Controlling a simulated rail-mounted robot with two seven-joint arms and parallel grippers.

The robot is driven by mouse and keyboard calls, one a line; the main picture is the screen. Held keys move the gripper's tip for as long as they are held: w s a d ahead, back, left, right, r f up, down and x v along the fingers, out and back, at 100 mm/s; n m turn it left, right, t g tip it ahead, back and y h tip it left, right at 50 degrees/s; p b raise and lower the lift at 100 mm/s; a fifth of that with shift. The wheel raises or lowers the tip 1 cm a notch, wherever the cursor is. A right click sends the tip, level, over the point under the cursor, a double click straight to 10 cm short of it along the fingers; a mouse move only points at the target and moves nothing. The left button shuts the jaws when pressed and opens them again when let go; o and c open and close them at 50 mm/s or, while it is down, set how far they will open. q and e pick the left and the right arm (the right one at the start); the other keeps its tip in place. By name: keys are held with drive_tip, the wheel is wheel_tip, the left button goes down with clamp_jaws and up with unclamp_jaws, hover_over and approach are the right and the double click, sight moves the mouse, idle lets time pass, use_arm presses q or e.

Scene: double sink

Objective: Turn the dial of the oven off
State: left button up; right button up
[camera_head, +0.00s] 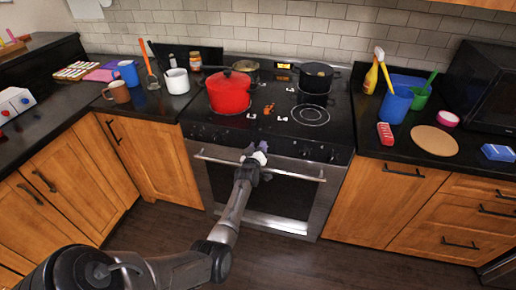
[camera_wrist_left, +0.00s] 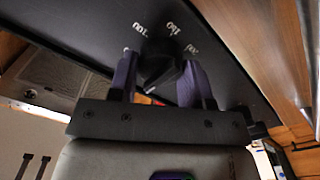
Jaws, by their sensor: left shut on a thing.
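The stainless-steel oven (camera_head: 262,185) is at the middle of the counter in the head view, with its door shut. Its dial (camera_wrist_left: 158,62) is a black knob in the left wrist view, with white numbers such as 100, 150 and 200 around it on the dark panel. My left gripper (camera_head: 255,153) reaches the oven's front panel above the door handle and hides the dial in the head view. In the wrist view, the purple fingers of the left gripper (camera_wrist_left: 160,80) are on either side of the dial, shut on it. My right gripper is in neither view.
The oven handle (camera_head: 300,176) runs just below my left gripper. A red pot (camera_head: 229,93) and a black pot (camera_head: 316,78) stand on the hob above. Other knobs (camera_head: 331,156) line the panel. A blue cup (camera_head: 396,104) stands on the right counter.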

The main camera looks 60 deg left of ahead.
use_arm(q)
drive_tip(key=o, duration=0.9)
drive_tip(key=shift+p+v, duration=1.85)
drive_tip(key=shift+v, duration=5.05)
